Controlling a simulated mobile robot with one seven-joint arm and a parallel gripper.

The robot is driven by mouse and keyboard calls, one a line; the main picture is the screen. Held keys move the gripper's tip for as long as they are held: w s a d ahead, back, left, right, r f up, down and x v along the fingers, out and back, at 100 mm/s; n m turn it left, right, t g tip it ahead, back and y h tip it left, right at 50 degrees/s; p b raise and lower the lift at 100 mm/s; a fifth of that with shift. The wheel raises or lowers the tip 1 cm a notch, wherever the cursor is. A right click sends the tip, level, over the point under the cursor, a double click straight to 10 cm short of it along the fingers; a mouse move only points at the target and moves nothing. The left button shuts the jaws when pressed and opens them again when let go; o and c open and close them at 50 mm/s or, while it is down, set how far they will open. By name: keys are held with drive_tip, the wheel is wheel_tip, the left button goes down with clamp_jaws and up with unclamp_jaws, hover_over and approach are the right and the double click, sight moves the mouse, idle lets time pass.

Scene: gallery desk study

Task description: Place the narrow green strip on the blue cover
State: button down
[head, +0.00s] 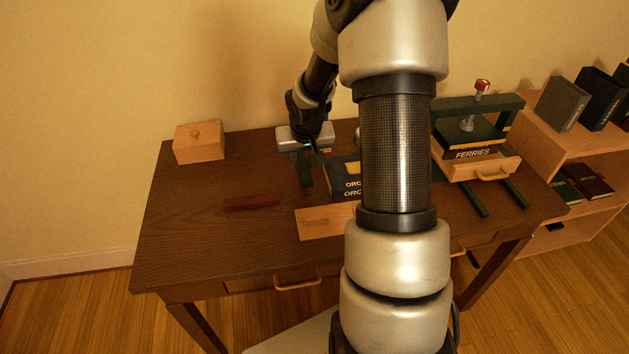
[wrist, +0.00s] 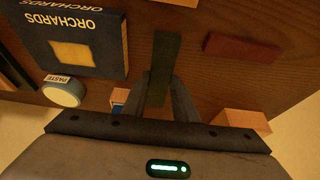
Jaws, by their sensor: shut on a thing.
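My gripper (head: 304,155) is shut on the narrow green strip (wrist: 165,58), with a finger on each side of it in the wrist view. The strip also shows below the gripper in the head view (head: 306,174). Whether it touches the desk is unclear. The dark blue cover (wrist: 112,62), lettered ORCHARDS with a yellow panel, lies just to the right of the gripper in the head view (head: 338,171), partly hidden by my arm. The strip is beside the cover, apart from it in the wrist view.
A dark red strip (head: 252,202) lies left on the desk (head: 200,240). A wooden box (head: 198,146) stands at the back left. A wooden piece (head: 318,224) lies in front of the cover. A paste jar (wrist: 62,91) is beside the cover. A press (head: 478,128) stands right.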

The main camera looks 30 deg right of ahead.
drive_tip(key=shift+f+b, duration=0.65)
drive_tip(key=shift+f, duration=2.55)
drive_tip(key=shift+f, duration=0.15)
drive_tip(key=c, duration=1.4)
unclamp_jaws()
